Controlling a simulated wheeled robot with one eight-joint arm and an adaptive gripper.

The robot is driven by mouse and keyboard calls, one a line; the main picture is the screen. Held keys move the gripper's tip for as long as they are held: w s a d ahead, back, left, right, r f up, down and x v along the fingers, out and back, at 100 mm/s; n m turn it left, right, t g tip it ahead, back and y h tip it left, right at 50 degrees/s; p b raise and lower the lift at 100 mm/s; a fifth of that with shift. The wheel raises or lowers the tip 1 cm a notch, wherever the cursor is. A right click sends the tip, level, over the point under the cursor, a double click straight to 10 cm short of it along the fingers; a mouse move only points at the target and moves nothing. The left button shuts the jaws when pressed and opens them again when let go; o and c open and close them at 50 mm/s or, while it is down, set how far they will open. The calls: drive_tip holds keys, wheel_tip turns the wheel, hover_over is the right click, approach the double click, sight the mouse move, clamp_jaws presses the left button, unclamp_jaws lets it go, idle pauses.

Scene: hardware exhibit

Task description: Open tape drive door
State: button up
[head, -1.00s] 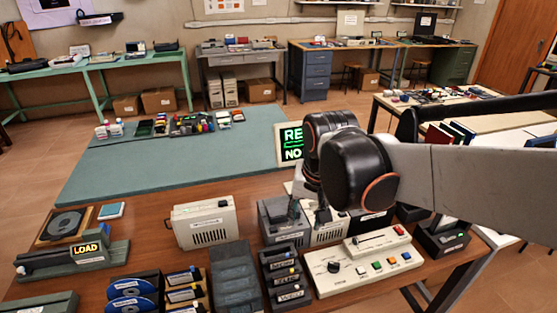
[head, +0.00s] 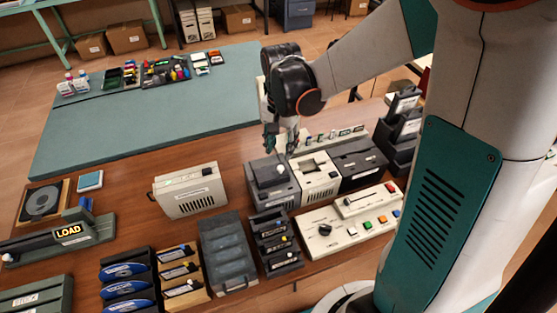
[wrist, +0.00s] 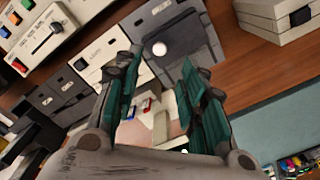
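My gripper (head: 280,138) is over the back edge of a dark grey desktop unit (head: 272,188) with a knob on top. In the wrist view my gripper (wrist: 160,62) is open, its two teal fingers apart with nothing between the tips. That dark grey unit (wrist: 190,35) and its pale round knob (wrist: 159,48) lie just past the fingertips. A cream unit (head: 315,178) and another dark unit (head: 358,163) stand to its right. The labels are too small to read, so I cannot tell which unit is the tape drive or make out its door.
A cream case with a handle (head: 188,190) stands to the left. A control panel with coloured buttons (head: 350,222) and a small drawer stack (head: 275,243) are in front. Dark upright holders (head: 400,120) stand at the right. The teal mat (head: 130,115) is mostly bare.

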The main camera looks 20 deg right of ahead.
sight(280, 168)
wheel_tip(280, 168, down, 8)
drive_tip(key=shift+f+b, duration=0.1)
drive_tip(key=shift+b, duration=0.85)
